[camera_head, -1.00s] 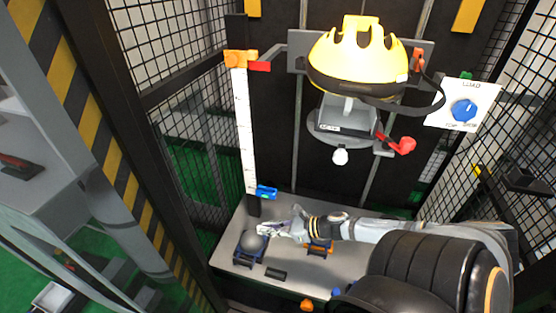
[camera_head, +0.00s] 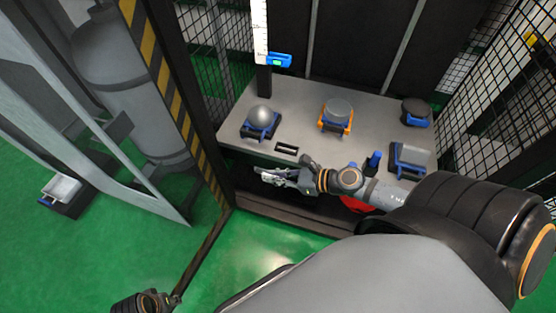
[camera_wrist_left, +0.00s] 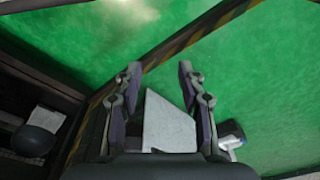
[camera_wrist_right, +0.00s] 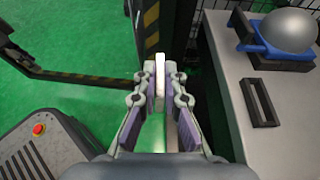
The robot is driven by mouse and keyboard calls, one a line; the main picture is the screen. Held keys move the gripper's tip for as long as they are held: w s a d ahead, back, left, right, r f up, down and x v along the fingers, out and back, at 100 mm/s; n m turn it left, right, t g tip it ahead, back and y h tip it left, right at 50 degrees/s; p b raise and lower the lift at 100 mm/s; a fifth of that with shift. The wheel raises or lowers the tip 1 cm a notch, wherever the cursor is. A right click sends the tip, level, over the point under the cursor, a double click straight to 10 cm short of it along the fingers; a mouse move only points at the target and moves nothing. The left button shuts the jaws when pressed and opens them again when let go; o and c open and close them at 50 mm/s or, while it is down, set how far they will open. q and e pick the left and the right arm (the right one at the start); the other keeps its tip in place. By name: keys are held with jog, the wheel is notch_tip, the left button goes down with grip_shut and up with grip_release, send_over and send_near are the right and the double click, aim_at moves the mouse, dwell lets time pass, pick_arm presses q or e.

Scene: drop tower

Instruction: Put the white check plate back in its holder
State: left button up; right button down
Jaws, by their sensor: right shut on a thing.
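The white check plate (camera_wrist_right: 160,62) shows edge-on as a thin pale strip between the fingertips of my right gripper (camera_wrist_right: 161,80) in the right wrist view. In the head view my right gripper (camera_head: 268,176) is at the bench's front edge, shut on the plate, which is hard to tell from the pale fingers there. A black slotted block (camera_head: 287,148), seemingly the holder, lies on the bench just beyond the gripper; its slot looks empty in the right wrist view (camera_wrist_right: 258,102). My left gripper (camera_wrist_left: 160,70) is open and empty, low over the green floor.
The grey bench (camera_head: 320,150) carries a silver ball (camera_head: 262,116) in a blue cradle, a grey disc (camera_head: 338,108) in an orange-blue cradle and a dark disc (camera_head: 416,106). A ruler (camera_head: 260,35) stands behind. A striped post (camera_head: 165,75) rises left of the bench.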

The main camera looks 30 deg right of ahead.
pick_arm(q)
notch_tip(320, 180, up, 6)
jog(key=d+b, duration=0.1)
jog(key=b, duration=0.2)
pick_arm(e)
jog(key=w+d+b, duration=0.1)
jog(key=w+d, duration=0.2)
jog(key=d, duration=0.1)
jog(key=w+d+f+b, duration=0.1)
jog(key=w+d, duration=0.3)
jog(key=w+d+f+b, duration=0.1)
jog(key=w+d, duration=0.2)
jog(key=d, duration=0.1)
jog(key=shift+w+d+f+b, duration=0.1)
jog(key=shift+w+b, duration=0.1)
jog(key=shift+b, duration=0.2)
pick_arm(q)
notch_tip(320, 180, down, 6)
jog(key=w+d+t+h+b, duration=0.1)
jog(key=d+t, duration=0.1)
jog(key=t, duration=0.1)
jog(key=shift+d+f, duration=0.2)
jog(key=shift+d, duration=0.15)
pick_arm(e)
jog(key=shift+f, duration=0.6)
jog(key=shift+f, duration=0.1)
jog(key=c, duration=1.4)
grip_release()
